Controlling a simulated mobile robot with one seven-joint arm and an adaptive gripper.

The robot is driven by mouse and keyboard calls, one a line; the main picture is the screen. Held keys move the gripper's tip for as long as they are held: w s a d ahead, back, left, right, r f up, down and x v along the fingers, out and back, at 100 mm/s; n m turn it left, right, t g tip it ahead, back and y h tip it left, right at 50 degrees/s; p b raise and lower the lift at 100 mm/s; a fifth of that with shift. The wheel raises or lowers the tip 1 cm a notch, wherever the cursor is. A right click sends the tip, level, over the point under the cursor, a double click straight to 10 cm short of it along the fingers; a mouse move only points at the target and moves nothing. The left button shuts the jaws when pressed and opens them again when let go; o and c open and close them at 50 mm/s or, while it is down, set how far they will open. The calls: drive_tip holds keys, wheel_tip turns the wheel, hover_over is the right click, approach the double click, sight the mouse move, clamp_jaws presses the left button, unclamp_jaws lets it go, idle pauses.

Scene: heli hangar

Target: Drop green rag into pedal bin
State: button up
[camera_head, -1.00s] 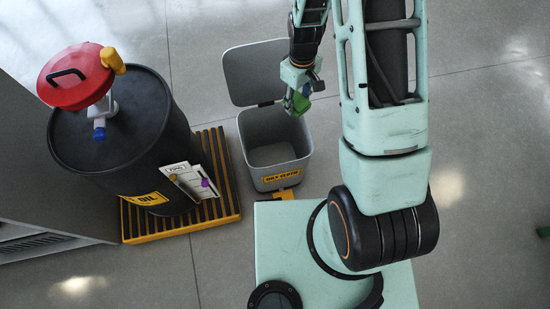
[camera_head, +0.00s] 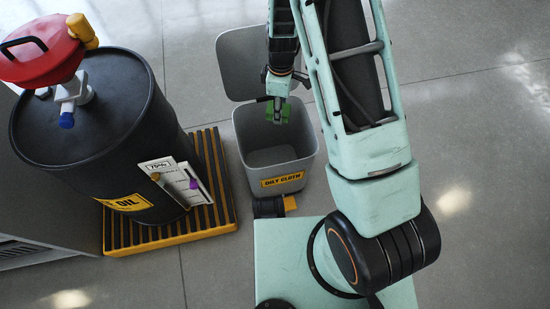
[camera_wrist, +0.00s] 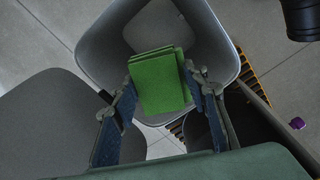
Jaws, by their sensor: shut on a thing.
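The green rag (camera_head: 284,112) is a folded square of cloth held between the fingers of my gripper (camera_head: 277,110). In the wrist view the rag (camera_wrist: 161,82) sits between both fingers of my gripper (camera_wrist: 160,92), with the bin's interior behind it. The pedal bin (camera_head: 240,138) is a grey box with an OILY CLOTH label (camera_head: 283,180) on its front. Its lid (camera_head: 232,68) stands open at the back. In the head view my gripper is over the rear part of the bin opening. The visible bin interior looks empty.
A black oil drum (camera_head: 150,125) with a red funnel (camera_head: 38,52) and a white card (camera_head: 178,178) stands left of the bin on a yellow-edged slatted pallet (camera_head: 165,238). Bare grey floor (camera_head: 480,130) lies to the right.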

wheel_tip(320, 180, down, 6)
drive_tip(key=b, duration=0.3)
drive_tip(key=shift+b, duration=0.4)
drive_tip(key=o, duration=1.2)
wheel_tip(320, 180, up, 12)
drive_tip(key=shift+r, duration=0.1)
